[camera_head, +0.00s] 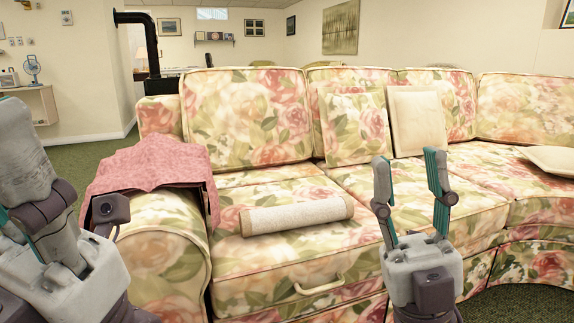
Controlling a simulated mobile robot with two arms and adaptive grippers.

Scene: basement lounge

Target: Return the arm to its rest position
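My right gripper (409,166) stands upright in front of the floral sofa (250,112). Its two teal-lined fingers are spread apart with nothing between them. My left arm and gripper (62,235) are at the left edge, in front of the sofa's left armrest. The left fingers are partly hidden or cut off, so I cannot tell whether they are open or shut.
A pink cloth (152,166) drapes over the left armrest. A rolled cream bolster (297,214) lies on the seat between my grippers. A floral cushion (357,128) and a cream cushion (417,122) lean on the backrest. Another pale cushion (549,159) lies at right.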

